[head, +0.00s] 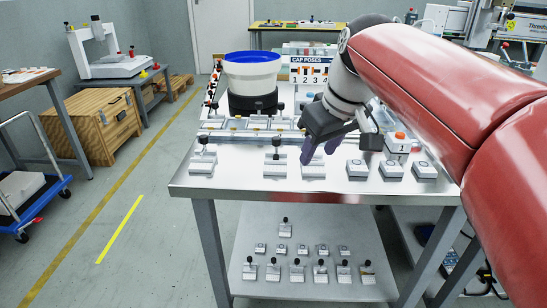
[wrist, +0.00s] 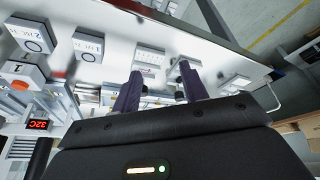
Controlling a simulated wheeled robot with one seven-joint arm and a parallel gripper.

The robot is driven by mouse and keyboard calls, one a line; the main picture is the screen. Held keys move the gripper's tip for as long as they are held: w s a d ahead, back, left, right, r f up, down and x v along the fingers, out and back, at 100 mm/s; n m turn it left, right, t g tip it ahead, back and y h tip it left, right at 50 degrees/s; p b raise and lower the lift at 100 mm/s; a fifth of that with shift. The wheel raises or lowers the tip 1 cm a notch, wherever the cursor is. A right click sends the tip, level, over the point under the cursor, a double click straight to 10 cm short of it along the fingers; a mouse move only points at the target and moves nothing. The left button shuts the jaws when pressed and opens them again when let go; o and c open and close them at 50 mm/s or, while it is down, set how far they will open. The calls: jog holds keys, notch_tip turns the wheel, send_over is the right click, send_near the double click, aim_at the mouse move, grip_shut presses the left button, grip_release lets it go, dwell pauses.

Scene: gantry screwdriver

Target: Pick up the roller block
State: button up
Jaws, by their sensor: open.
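No block carries a readable roller name. A pale low block (head: 313,169) lies on the steel table just below my gripper (head: 322,150). It shows in the wrist view as a pale block (wrist: 149,56) with a row of small marks, just beyond my purple fingertips (wrist: 160,72). It may be the roller block, but I cannot tell for certain. My gripper is open, its fingers pointing down, with nothing seen between them. A block with a black knob (head: 276,161) stands left of the pale block, and a similar one (head: 203,160) stands farther left.
Three blocks with ring labels (head: 391,170) stand to the right. A blue-topped white bowl (head: 252,73) and a cap poses board (head: 311,72) stand behind. More small blocks lie on the lower shelf (head: 300,285). The table's front edge (head: 250,190) is close.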

aim_at(278, 138)
jog(key=w+a+r+n+g+y, duration=0.1)
jog(key=w+a+r+n, duration=0.3)
jog(key=w, duration=0.3)
jog(key=x, duration=0.3)
jog(key=a+b+x, duration=0.1)
jog(key=x, duration=0.4)
jog(key=shift+w+a+f, duration=0.1)
jog(key=shift+a, duration=0.3)
grip_shut()
